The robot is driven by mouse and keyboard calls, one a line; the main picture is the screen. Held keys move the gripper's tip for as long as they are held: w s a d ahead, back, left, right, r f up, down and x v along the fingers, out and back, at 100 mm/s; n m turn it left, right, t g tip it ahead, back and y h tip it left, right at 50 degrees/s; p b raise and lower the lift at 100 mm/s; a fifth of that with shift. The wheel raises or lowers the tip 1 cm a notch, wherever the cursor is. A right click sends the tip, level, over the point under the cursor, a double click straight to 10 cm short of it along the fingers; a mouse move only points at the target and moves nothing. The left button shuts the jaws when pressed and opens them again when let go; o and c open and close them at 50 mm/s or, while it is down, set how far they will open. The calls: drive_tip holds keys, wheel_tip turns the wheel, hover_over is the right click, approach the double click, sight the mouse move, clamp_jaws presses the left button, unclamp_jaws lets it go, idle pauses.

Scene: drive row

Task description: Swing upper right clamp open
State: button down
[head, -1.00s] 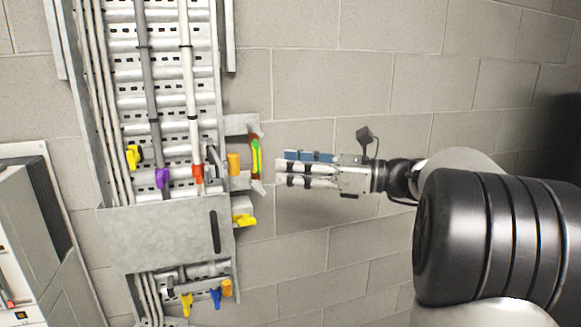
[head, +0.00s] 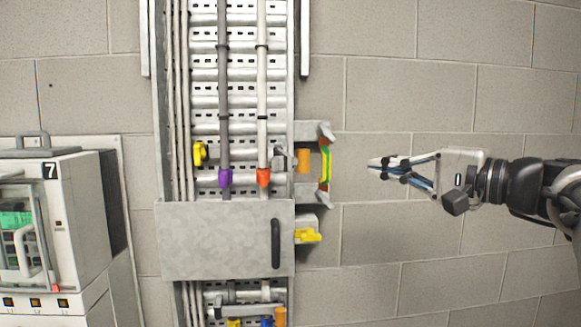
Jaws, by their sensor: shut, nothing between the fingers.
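On the cable ladder, a grey clamp (head: 280,160) sits at the right side above the metal cover, with an orange cylinder-shaped part (head: 304,160) just right of it. I cannot tell for certain whether the clamp is latched. A yellow clamp part (head: 200,153) sits at the upper left. A purple piece (head: 225,177) and an orange-red piece (head: 263,177) sit on the two vertical conduits. My gripper (head: 373,168) is shut and empty, pointing left in front of the block wall. It is right of the clamp and touches nothing visible.
A green-yellow strap (head: 325,167) on a side bracket stands between the ladder and my gripper. The metal cover (head: 210,240) has a dark handle (head: 276,243). A yellow part (head: 307,236) sticks out below the bracket. A white cabinet (head: 70,215) stands left. The wall at right is clear.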

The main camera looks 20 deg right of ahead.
sight(287, 158)
drive_tip(key=w+a+p, duration=0.1)
drive_tip(key=w+a, duration=0.6)
drive_tip(key=w, duration=0.1)
drive_tip(key=shift+a, duration=0.15)
drive_tip(key=shift+s, duration=0.15)
drive_tip(key=shift+s+a+b, duration=0.1)
drive_tip(key=shift+a+b, duration=0.55)
drive_tip(key=shift+a, duration=0.4)
drive_tip(key=shift+d, duration=0.15)
